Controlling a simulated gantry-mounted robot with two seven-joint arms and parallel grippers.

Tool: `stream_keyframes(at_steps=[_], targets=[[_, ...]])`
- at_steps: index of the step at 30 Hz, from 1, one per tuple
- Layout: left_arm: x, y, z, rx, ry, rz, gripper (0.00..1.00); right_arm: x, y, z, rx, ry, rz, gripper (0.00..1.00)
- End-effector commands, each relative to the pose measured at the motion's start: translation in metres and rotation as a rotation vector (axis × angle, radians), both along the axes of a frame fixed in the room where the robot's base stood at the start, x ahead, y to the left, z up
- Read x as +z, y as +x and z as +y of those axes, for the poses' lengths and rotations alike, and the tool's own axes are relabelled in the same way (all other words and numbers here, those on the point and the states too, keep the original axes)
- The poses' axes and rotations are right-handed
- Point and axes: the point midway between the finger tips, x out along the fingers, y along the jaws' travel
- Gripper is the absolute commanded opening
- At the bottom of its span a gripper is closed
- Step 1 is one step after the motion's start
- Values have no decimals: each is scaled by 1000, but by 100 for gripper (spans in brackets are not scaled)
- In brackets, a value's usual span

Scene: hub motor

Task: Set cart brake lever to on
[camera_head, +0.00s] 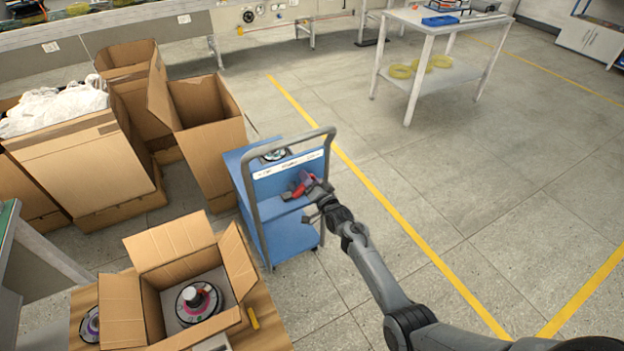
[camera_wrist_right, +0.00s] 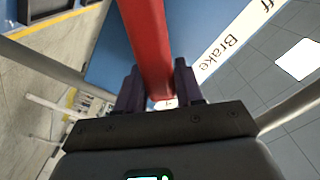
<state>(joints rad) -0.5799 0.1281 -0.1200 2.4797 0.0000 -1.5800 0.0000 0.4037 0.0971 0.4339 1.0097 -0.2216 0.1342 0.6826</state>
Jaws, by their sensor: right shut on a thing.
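The blue cart (camera_head: 282,237) with a grey tube handle stands left of centre in the head view. The red brake lever (camera_head: 301,187) is on its upper panel, below a white label strip (camera_head: 285,166). In the right wrist view, the red lever (camera_wrist_right: 150,45) runs down between the two dark fingers, and the strip reads "Brake" (camera_wrist_right: 228,45) with part of "Off" at the top edge. My right gripper (camera_head: 309,190) is shut on the lever; it also shows in the wrist view (camera_wrist_right: 158,90). The lever's pivot is hidden. My left gripper is not in view.
Open cardboard boxes (camera_head: 205,140) stand left of the cart. An open box holding a hub motor (camera_head: 198,302) sits on a wooden table in front. A white table (camera_head: 445,24) stands at the back right. The floor right of the cart is clear.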

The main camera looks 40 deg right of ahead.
Motion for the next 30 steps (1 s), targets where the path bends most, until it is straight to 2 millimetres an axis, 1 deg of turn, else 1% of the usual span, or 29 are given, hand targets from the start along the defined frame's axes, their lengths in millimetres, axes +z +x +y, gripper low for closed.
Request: stream_keyframes(at_steps=[8,9,11,12,23,26,30], targets=[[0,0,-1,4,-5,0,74,-2,-1,0,-2,6,2,0],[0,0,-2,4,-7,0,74,-2,-1,0,-2,6,2,41],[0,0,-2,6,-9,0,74,-2,-1,0,-2,5,3,50],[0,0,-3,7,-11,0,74,-2,-1,0,-2,5,3,56],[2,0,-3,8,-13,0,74,0,-3,0,-1,3,2,57],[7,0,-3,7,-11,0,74,1,-9,2,-1,3,2,57],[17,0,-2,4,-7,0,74,2,-27,6,-1,3,4,57]])
